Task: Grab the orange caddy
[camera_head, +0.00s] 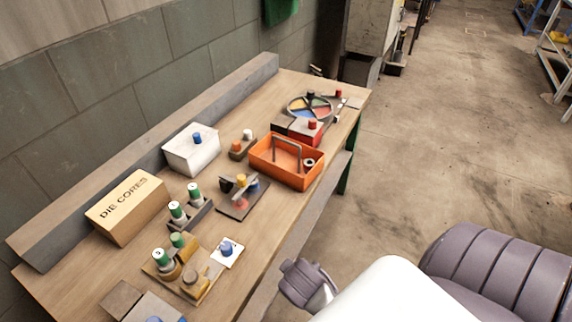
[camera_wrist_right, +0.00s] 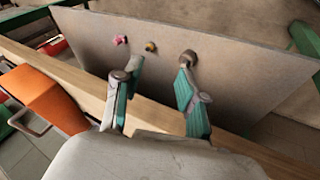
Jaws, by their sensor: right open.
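The orange caddy (camera_head: 262,163) is an open tray with a grey arched handle (camera_head: 287,142). It stands upright near the table's right edge in the head view. A dark ring-shaped part shows inside its right end. In the right wrist view the caddy (camera_wrist_right: 48,97) is at the left, with its handle (camera_wrist_right: 27,122) partly in view. My right gripper (camera_wrist_right: 155,66) is open and empty, with teal finger pads, beside the table edge and apart from the caddy. Its fingers do not show in the head view. My left gripper is not in view.
The wooden table (camera_head: 240,262) also holds a red box (camera_head: 300,131) close behind the caddy, a round multicoloured tray (camera_head: 310,107), a white box (camera_head: 190,150) and a "DIE CORES" box (camera_head: 127,207). A lower shelf (camera_wrist_right: 235,80) lies below the edge. The floor (camera_head: 440,130) at right is clear.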

